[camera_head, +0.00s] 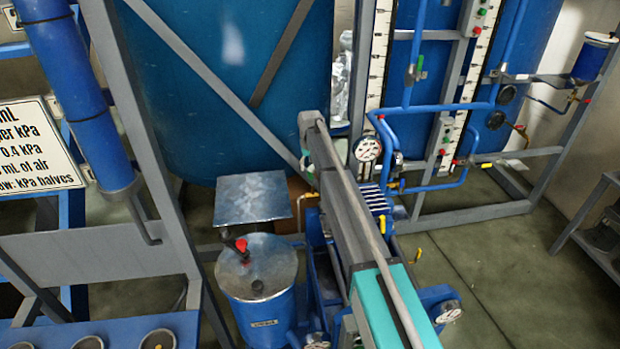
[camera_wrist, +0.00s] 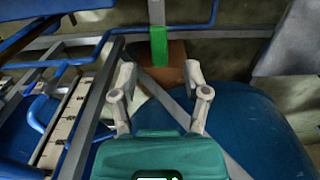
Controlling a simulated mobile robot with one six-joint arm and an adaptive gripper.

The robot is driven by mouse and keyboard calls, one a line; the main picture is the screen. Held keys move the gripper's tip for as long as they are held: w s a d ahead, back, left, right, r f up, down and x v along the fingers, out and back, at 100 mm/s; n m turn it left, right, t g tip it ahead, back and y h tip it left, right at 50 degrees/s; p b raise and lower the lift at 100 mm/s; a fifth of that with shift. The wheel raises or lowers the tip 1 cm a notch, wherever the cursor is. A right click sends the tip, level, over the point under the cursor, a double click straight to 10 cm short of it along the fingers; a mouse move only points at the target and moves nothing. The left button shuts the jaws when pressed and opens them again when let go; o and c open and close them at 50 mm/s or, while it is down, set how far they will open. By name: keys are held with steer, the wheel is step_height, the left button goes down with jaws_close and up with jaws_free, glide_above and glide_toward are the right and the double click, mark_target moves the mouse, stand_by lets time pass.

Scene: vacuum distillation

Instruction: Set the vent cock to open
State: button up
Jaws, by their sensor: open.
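My gripper (camera_wrist: 160,76) is open and empty in the wrist view, its two grey fingers spread apart. A green upright piece (camera_wrist: 158,46) on a grey post shows beyond and between the fingertips, apart from them; I cannot tell if it is the vent cock. In the head view my arm crosses the middle and my gripper cannot be made out. Valve handles there include a green one (camera_head: 419,64) on the blue pipe and a red one (camera_head: 241,246) on the metal drum (camera_head: 262,310). No label shows which is the vent cock.
A large blue tank (camera_head: 225,80) stands behind grey struts. A pressure gauge (camera_head: 367,149) and blue pipes (camera_head: 408,107) are right of my arm. A printed sign (camera_head: 38,145) is at left. Open floor (camera_head: 500,270) lies at lower right. The tank also fills the wrist view's lower right (camera_wrist: 265,130).

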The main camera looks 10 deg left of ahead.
mark_target(310, 175)
steer(key=shift+f+b, duration=1.35)
steer(key=shift+f, duration=0.25)
jaws_close()
